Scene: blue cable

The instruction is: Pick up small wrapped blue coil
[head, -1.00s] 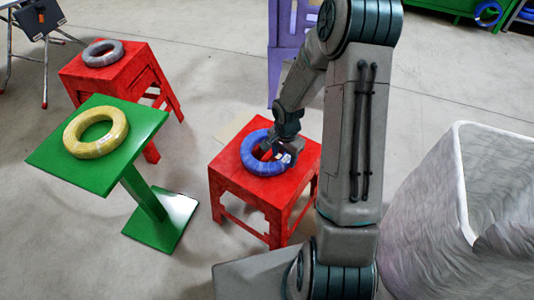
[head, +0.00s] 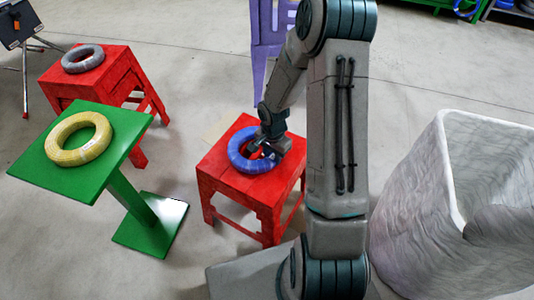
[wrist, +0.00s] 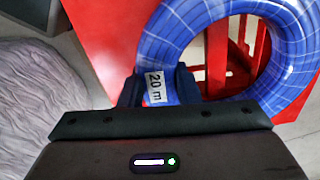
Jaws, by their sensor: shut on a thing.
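The small wrapped blue coil (head: 238,158) is over the top of the nearer red stool (head: 215,172), in the middle of the head view. My gripper (head: 268,150) is at the coil's right side. In the wrist view the dark fingers (wrist: 158,90) are shut on the ring of the blue coil (wrist: 190,28), one on each side, by a white label reading "20 m". The stool's legs show through the coil's hole. I cannot tell whether the coil touches the stool top.
A yellow coil (head: 60,150) lies on a green table (head: 35,172) at left. A grey coil (head: 82,57) lies on another red stool (head: 112,68) behind. A large whitish bin (head: 405,205) stands at right. A purple chair (head: 268,30) is behind the nearer stool.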

